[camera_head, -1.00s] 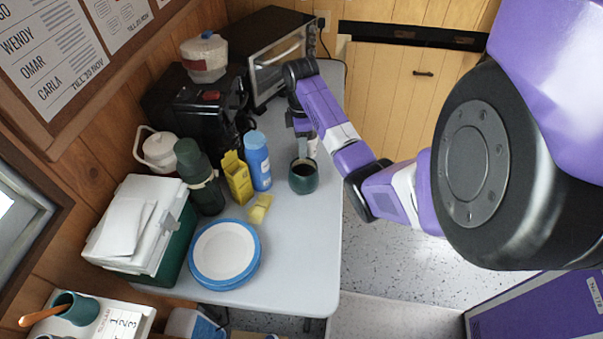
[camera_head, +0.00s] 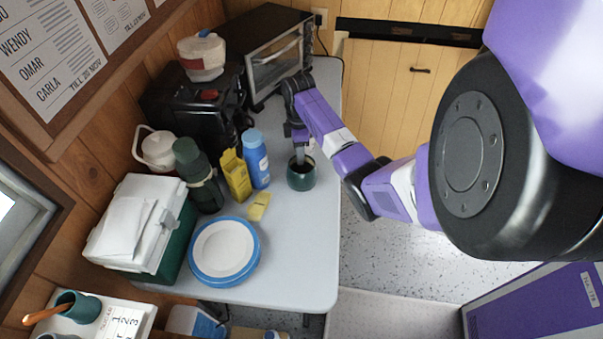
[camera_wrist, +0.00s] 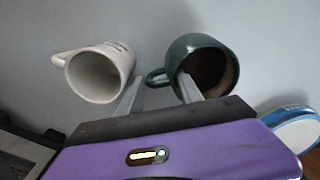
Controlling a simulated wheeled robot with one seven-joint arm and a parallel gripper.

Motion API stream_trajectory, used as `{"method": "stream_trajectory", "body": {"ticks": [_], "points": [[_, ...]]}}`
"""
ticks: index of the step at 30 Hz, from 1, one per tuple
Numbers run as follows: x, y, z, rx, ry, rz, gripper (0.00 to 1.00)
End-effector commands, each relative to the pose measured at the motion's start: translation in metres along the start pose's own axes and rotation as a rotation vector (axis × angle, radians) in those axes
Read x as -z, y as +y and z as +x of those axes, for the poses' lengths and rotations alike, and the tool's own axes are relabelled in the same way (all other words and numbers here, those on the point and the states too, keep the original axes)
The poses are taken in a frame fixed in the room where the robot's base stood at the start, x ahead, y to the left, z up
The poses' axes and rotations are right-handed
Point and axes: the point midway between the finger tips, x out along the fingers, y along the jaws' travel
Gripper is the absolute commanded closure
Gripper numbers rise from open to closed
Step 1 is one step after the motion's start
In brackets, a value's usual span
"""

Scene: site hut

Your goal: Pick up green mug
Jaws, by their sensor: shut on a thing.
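The green mug (camera_head: 301,182) stands upright near the right edge of the grey table, and it also shows in the wrist view (camera_wrist: 188,50) with its handle toward the left. My gripper (camera_head: 300,158) is at the mug's rim from above. In the wrist view my gripper (camera_wrist: 158,88) has its right finger over the mug's opening and its left finger outside, with the handle side between them. It is shut on the mug. The exact contact at the fingertips is hard to see.
A blue bottle (camera_head: 256,160), a yellow carton (camera_head: 235,176) and a yellow sponge (camera_head: 259,206) are left of the green mug. Blue-rimmed plates (camera_head: 224,250) are nearer. The table's front right is clear.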

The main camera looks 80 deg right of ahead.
Motion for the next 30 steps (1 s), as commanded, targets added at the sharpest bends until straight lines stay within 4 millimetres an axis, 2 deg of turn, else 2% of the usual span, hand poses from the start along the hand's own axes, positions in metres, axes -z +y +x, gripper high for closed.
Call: {"method": "stream_trajectory", "body": {"ticks": [10,16,23,26,30], "points": [[0.000,0.001,-0.004,-0.001,0.000,0.000,1.00],[0.001,0.001,-0.020,-0.004,0.001,-0.001,1.00],[0.001,0.002,-0.063,-0.006,0.001,-0.001,1.00],[0.001,0.002,-0.086,-0.006,0.001,-0.001,1.00],[0.000,0.001,-0.126,-0.004,0.001,0.000,1.00]]}}
